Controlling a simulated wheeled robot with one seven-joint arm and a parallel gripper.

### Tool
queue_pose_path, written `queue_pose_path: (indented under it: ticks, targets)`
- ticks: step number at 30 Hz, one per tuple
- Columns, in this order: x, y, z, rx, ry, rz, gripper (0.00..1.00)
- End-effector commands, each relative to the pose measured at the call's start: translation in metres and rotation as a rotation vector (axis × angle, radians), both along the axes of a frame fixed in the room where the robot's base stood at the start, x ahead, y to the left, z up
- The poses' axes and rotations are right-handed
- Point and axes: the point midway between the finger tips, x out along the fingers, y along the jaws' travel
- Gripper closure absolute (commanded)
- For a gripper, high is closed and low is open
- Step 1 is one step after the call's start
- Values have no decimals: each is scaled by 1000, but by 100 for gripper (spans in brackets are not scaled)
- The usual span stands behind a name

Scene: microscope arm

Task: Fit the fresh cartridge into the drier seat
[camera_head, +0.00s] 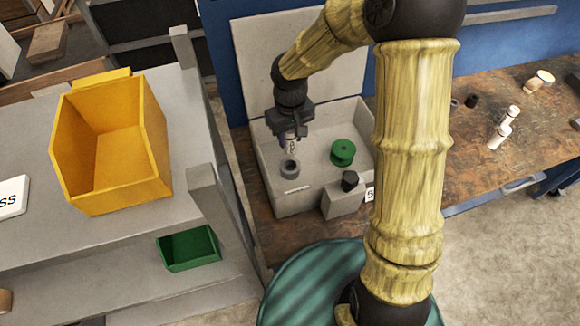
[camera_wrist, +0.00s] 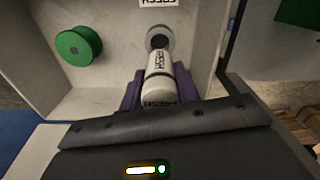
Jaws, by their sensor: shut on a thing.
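The fresh cartridge (camera_head: 292,146) is a white cylinder with black lettering, held upright in my gripper (camera_head: 291,134). In the wrist view the cartridge (camera_wrist: 160,80) sits between the purple fingers of my gripper (camera_wrist: 158,88), which are shut on it. The drier seat (camera_head: 290,169) is a grey ring with a dark round opening, inside the pale grey box (camera_head: 262,150). The cartridge's lower end is just above the seat in the head view. In the wrist view its far end overlaps the edge of the seat (camera_wrist: 159,37); whether they touch I cannot tell.
A green spool (camera_head: 343,152) stands right of the seat inside the box. A grey block (camera_head: 343,200) with a black knob is at the box's front right. Several small cylinders (camera_head: 499,134) lie on the bench at right. A yellow bin (camera_head: 110,145) is at left.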

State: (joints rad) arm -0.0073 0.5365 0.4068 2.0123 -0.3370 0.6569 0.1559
Motion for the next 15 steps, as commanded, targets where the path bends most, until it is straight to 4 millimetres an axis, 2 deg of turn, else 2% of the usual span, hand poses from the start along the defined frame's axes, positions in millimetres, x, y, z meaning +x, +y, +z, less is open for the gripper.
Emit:
queue_pose_path:
  ticks: [5,8,15]
  targets:
    - [0,0,0,0,0,0,91]
    - [0,0,-6,-1,3,1,91]
    - [-1,0,-47,-2,6,2,91]
